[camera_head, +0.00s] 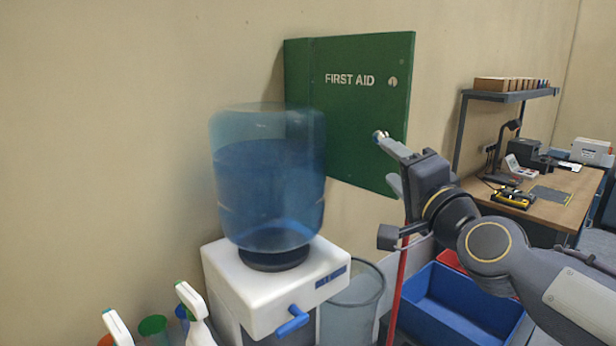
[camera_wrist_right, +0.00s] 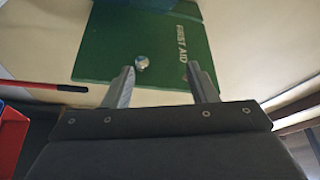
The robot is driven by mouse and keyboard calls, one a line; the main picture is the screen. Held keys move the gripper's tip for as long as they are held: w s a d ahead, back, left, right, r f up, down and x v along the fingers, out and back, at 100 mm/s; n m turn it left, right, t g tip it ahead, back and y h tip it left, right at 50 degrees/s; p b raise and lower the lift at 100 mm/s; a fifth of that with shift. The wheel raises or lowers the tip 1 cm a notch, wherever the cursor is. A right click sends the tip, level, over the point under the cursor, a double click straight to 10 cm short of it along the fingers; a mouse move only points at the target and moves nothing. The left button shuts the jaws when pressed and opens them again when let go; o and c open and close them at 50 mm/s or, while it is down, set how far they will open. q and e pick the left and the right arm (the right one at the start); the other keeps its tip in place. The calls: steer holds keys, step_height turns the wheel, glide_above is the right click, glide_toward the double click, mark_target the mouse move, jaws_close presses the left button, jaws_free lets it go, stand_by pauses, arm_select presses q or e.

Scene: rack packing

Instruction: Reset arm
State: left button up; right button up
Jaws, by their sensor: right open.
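A green first aid cabinet (camera_head: 350,75) hangs on the beige wall, and it also shows in the right wrist view (camera_wrist_right: 110,40). My right gripper (camera_head: 387,160) is in front of the cabinet's lower right part, its jaws apart with nothing between them. In the right wrist view its two fingers (camera_wrist_right: 160,72) point toward the cabinet face. A round metal knob (camera_wrist_right: 142,62) on the cabinet appears just beyond the left finger. Whether a finger touches it cannot be told. My left gripper is not in view.
A water dispenser (camera_head: 235,262) with a blue bottle (camera_head: 268,190) stands left of the arm. Spray bottles (camera_head: 190,305) are at the lower left. A blue bin (camera_head: 455,305) and a red pole (camera_head: 399,290) are below the arm. A workbench (camera_head: 560,195) stands at right.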

steer(key=s+d+f+n+g, duration=0.2)
steer(key=s+f+n+g, duration=0.1)
steer(key=s+f, duration=0.6)
steer(key=s+d+f+n+g+h, duration=0.1)
steer(key=s+d+f+n+g, duration=0.1)
steer(key=s+f+g, duration=0.4)
steer(key=s+d+f+n+g+h, duration=0.1)
steer(key=s+f+n+g, duration=0.3)
steer(key=s+f, duration=0.8)
step_height(320, 180, down, 7)
steer(key=shift+s+d+f, duration=0.1)
steer(key=shift+s+d, duration=0.05)
steer(key=shift+d, duration=0.65)
